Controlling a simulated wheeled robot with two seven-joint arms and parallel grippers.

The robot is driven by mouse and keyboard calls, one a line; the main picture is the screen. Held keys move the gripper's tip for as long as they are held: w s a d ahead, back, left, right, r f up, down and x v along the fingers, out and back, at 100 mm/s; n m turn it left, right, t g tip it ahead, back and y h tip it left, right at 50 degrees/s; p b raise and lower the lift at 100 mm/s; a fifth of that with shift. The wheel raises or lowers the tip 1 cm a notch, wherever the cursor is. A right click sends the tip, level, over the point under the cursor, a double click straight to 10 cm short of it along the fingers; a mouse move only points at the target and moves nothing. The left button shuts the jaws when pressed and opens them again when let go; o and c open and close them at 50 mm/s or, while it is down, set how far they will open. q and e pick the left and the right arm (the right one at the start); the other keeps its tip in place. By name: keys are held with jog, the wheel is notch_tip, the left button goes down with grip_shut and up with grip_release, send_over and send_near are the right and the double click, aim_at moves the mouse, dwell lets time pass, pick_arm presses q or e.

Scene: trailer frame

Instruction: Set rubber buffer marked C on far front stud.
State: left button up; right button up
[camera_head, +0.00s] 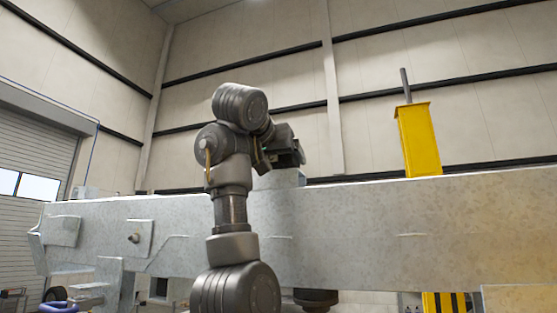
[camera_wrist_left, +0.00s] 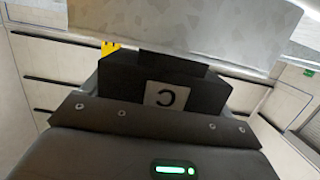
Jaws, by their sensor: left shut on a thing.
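My left gripper (camera_head: 285,150) is above the top edge of the grey galvanized frame beam (camera_head: 360,225), partly hidden behind my own wrist in the head view. In the left wrist view my left gripper (camera_wrist_left: 172,65) is shut on the black rubber buffer (camera_wrist_left: 120,75). The buffer's pale label shows a C that reads turned round. A grey metal surface (camera_wrist_left: 190,25) lies just beyond the buffer; I cannot tell whether they touch. I cannot make out the far front stud in either view. My right gripper is not in view.
A yellow post (camera_head: 418,140) with a grey rod on top rises behind the beam at right. A small bolt (camera_head: 134,237) sticks out of the beam at left. A round black part (camera_head: 316,297) is under the beam. The air above the beam is clear between arm and post.

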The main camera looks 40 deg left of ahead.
pick_arm(q)
jog(key=o, duration=1)
jog(key=shift+c, duration=0.2)
jog(key=shift+r, duration=0.3)
notch_tip(320, 180, up, 2)
jog(key=shift+r, duration=0.1)
jog(key=s+r, duration=0.1)
jog(key=s+d+r, duration=0.1)
jog(key=r, duration=0.1)
jog(key=s+d+r+p, duration=0.1)
jog(key=r, duration=0.1)
jog(key=shift+s+d+r, duration=0.1)
jog(key=shift+s+d, duration=0.05)
jog(key=shift+s, duration=0.05)
jog(key=s+d+r, duration=0.5)
jog(key=s+d, duration=0.1)
jog(key=s, duration=0.2)
jog(key=shift+w, duration=0.1)
jog(key=shift+f, duration=0.1)
